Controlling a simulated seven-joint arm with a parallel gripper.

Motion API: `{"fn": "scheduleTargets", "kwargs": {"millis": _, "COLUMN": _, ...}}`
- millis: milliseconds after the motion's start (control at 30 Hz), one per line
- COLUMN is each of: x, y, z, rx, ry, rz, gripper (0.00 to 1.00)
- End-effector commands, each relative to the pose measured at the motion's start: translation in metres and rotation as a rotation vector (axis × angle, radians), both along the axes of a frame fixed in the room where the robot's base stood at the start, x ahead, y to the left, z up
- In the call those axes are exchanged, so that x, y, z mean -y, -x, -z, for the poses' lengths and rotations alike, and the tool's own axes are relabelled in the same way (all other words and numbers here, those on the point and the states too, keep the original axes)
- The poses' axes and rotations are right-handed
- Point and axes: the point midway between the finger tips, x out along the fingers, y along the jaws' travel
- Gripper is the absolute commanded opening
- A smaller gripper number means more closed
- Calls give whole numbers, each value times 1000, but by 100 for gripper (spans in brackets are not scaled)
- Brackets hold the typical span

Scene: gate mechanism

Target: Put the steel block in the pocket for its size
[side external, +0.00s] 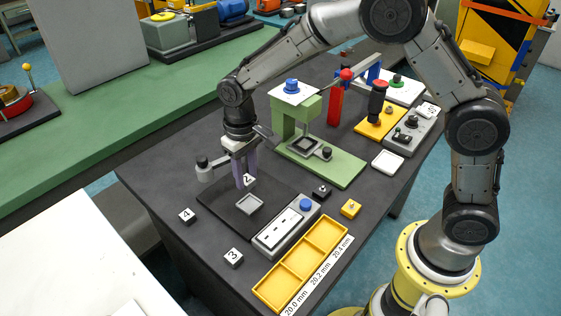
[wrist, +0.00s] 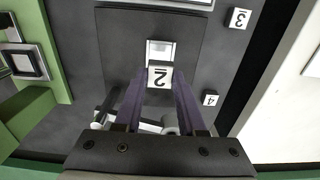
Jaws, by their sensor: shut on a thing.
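My gripper (side external: 246,178) has purple fingers pointing down, shut on a small block with a white face marked 2 (wrist: 159,75). The block also shows between the fingertips in the side view (side external: 250,181). It is over the dark plate (side external: 218,199), close to the small square metal pad (side external: 250,205); I cannot tell whether it touches anything below. The yellow tray (side external: 262,290) at the front has three pockets, labelled 20.0 mm, 20.2 mm and 20.4 mm from front to back; they look empty. Similar blocks marked 4 (side external: 187,216) and 3 (side external: 233,258) lie on the table.
A grey display box (side external: 268,242) with a blue button (side external: 306,205) stands between plate and tray. A green stand (side external: 335,168) is behind. A small black part (side external: 322,191) and a yellow part (side external: 351,209) lie nearby. The dark table's front left is mostly clear.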

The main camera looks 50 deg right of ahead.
Motion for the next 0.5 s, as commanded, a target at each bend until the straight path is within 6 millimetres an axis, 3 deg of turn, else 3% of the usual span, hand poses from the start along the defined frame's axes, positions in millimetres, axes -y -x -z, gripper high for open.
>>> {"fn": "scheduleTargets", "kwargs": {"millis": 167, "x": 1, "y": 5, "z": 2, "rx": 0, "ry": 0, "rz": 0, "gripper": 0}}
{"fn": "scheduleTargets", "kwargs": {"millis": 267, "x": 5, "y": 17, "z": 8, "rx": 0, "ry": 0, "rz": 0, "gripper": 0}}
{"fn": "scheduleTargets", "kwargs": {"millis": 367, "x": 12, "y": 41, "z": 9, "rx": 0, "ry": 0, "rz": 0, "gripper": 0}}
{"fn": "scheduleTargets", "kwargs": {"millis": 500, "x": 26, "y": 88, "z": -4, "rx": 4, "ry": -1, "rz": 0, "gripper": 0}}
